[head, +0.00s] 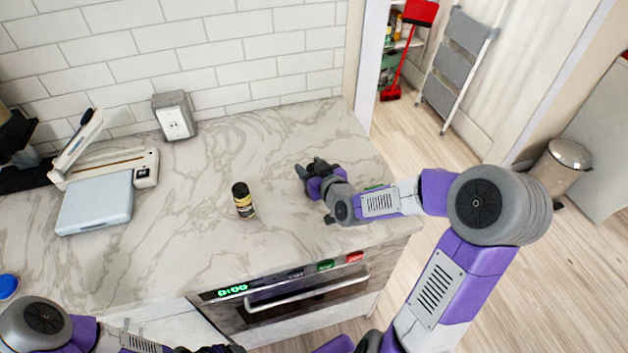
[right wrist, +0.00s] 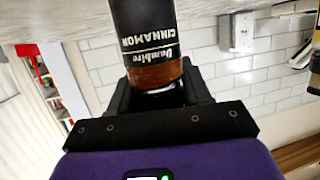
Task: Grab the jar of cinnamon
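A flat blue-grey appliance (head: 95,205) stands at the left, with an outlet box (head: 174,115) by the tiled wall. A blue round lid (head: 8,286) is at the far left. An oven (head: 290,296) is below the counter's front edge. The counter around the jar is clear.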

